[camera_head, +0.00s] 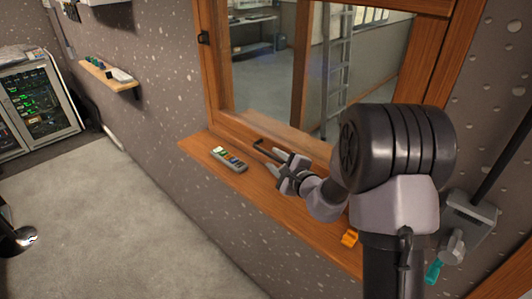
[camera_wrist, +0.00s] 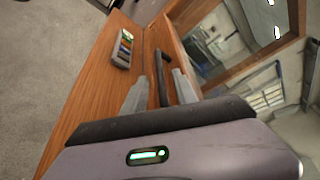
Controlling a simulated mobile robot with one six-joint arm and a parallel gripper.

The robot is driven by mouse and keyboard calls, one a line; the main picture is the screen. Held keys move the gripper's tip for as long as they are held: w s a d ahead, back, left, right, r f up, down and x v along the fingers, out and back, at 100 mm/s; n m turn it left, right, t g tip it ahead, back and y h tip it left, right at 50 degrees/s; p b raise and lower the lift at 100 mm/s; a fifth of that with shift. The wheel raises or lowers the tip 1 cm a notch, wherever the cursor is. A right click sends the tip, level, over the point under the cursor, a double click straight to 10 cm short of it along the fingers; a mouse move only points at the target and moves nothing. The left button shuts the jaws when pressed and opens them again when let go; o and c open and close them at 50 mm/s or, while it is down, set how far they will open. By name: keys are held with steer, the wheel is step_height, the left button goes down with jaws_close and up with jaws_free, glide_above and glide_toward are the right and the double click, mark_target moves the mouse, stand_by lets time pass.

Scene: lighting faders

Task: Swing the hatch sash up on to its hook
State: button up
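The hatch sash (camera_head: 240,128) is a wood-framed glass pane standing down in the wooden frame above the sill. A dark bar handle (camera_head: 268,152) sticks out from its lower rail; it also shows in the wrist view (camera_wrist: 161,66). My gripper (camera_head: 276,162) is at this handle, over the sill. In the wrist view its two grey fingers (camera_wrist: 160,88) stand apart, one on each side of the bar, with gaps visible. A small black fitting (camera_head: 203,37) sits on the frame's left side; I cannot tell whether it is the hook.
A grey remote with coloured buttons (camera_head: 229,159) lies on the wooden sill (camera_head: 200,149), left of the handle. A grey wall box with a teal-tipped part (camera_head: 470,220) is at right.

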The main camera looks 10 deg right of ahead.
mark_target(270, 156)
steer(key=x, duration=0.6)
steer(key=shift+c, duration=0.4)
jaws_close()
stand_by(0.9)
